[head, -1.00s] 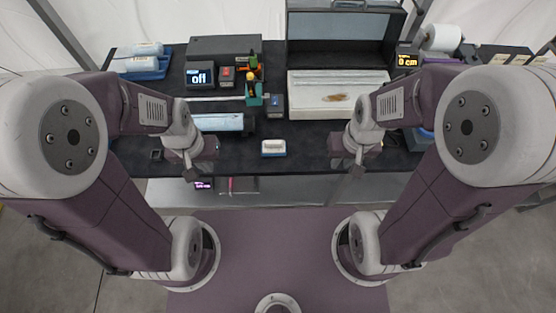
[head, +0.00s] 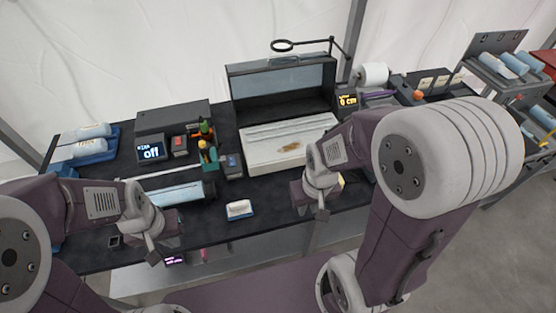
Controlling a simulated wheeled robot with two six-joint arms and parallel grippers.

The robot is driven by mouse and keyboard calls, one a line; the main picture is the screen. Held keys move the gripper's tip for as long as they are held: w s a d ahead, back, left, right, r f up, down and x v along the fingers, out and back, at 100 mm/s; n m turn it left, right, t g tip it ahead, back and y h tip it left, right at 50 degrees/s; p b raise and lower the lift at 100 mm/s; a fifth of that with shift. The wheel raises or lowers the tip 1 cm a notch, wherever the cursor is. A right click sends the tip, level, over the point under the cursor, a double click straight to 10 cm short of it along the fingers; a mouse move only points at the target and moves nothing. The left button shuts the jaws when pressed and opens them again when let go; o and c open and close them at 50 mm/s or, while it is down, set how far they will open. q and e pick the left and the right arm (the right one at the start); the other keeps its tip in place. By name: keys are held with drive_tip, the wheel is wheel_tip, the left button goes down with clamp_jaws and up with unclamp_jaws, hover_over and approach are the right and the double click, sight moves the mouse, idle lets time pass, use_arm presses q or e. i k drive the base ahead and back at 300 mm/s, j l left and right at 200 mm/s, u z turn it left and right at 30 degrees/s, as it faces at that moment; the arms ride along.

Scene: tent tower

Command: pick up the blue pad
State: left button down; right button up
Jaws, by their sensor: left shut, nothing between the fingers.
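A small pad with a blue base and a white top (head: 239,209) lies near the front edge of the dark table, between my two grippers. I take it to be the blue pad. My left gripper (head: 153,258) is shut and empty, at the front edge left of the pad and apart from it. My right gripper (head: 322,214) hangs over the front edge right of the pad, also apart from it. Its fingers are too small to tell open from shut.
Behind the pad are an open case with a white tray (head: 262,152), a small blue-screened box (head: 230,166) and a green tool holder (head: 208,156). A light-blue roll (head: 180,194) lies to the left. The table around the pad is clear.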

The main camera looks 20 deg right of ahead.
sight(242, 210)
drive_tip(key=l+u, duration=0.15)
drive_tip(key=l, duration=1.25)
